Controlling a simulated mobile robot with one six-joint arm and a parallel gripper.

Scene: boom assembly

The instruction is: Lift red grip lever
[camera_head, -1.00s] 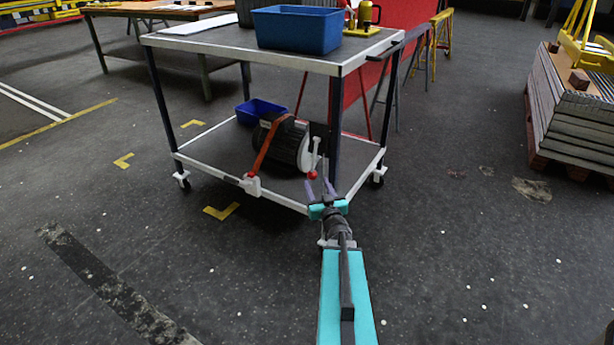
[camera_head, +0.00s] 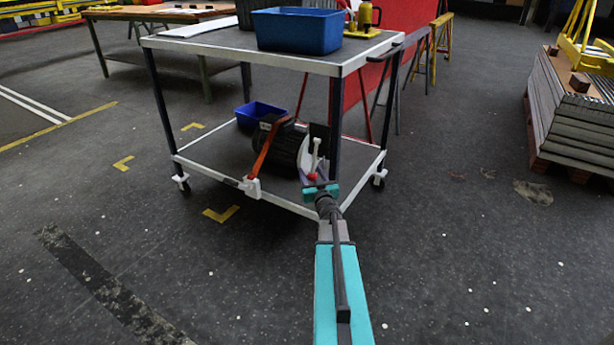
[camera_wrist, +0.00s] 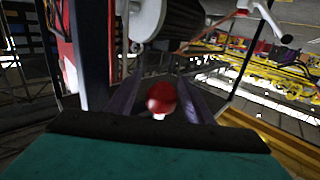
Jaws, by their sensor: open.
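The red grip lever's round red knob (camera_wrist: 161,99) sits between the two dark fingers of my open gripper (camera_wrist: 160,100) in the wrist view. Whether the fingers touch it cannot be told. In the head view the red knob (camera_head: 311,176) shows at the lower end of a white lever arm (camera_head: 316,150), beside a dark ribbed cylinder (camera_head: 288,145) on the cart's lower shelf. My gripper (camera_head: 312,178) reaches in at the front right of that shelf, at the knob. The fingertips are partly hidden against the lever and the shelf.
The cart (camera_head: 230,165) has a dark corner post (camera_head: 335,125) close beside my gripper. An orange strap (camera_head: 264,148) crosses the cylinder down to a white block (camera_head: 251,187). A small blue bin (camera_head: 262,110) stands behind.

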